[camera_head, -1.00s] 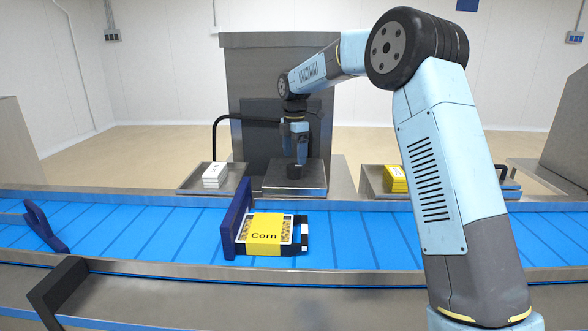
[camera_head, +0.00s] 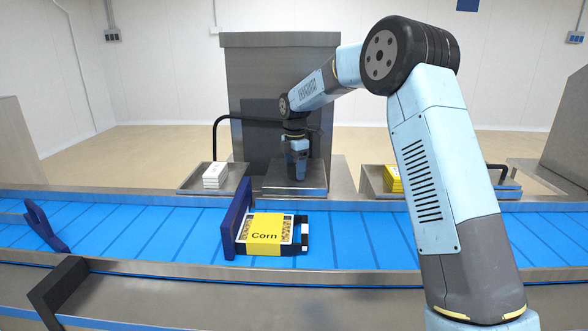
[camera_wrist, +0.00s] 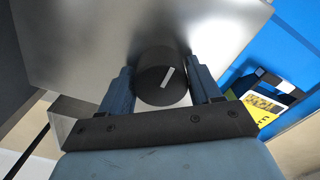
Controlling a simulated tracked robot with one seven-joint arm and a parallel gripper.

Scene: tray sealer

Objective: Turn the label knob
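The label knob (camera_wrist: 160,78) is a round black knob with a white mark, on a grey metal top in the wrist view. My gripper (camera_wrist: 161,82) is lowered around it, with one blue finger on each side. The fingers stand close to the knob's sides, apparently with narrow gaps; firm contact does not show. In the head view, my gripper (camera_head: 297,173) points down at the metal box (camera_head: 280,191) behind the conveyor, and the knob is hidden behind it.
The blue conveyor (camera_head: 160,230) runs across the front with a yellow Corn tray (camera_head: 264,234) on it, against a dark blue plate (camera_head: 236,220). White labels (camera_head: 215,175) lie in a tray at left, yellow labels (camera_head: 394,178) in one at right. A grey panel (camera_head: 250,80) stands behind.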

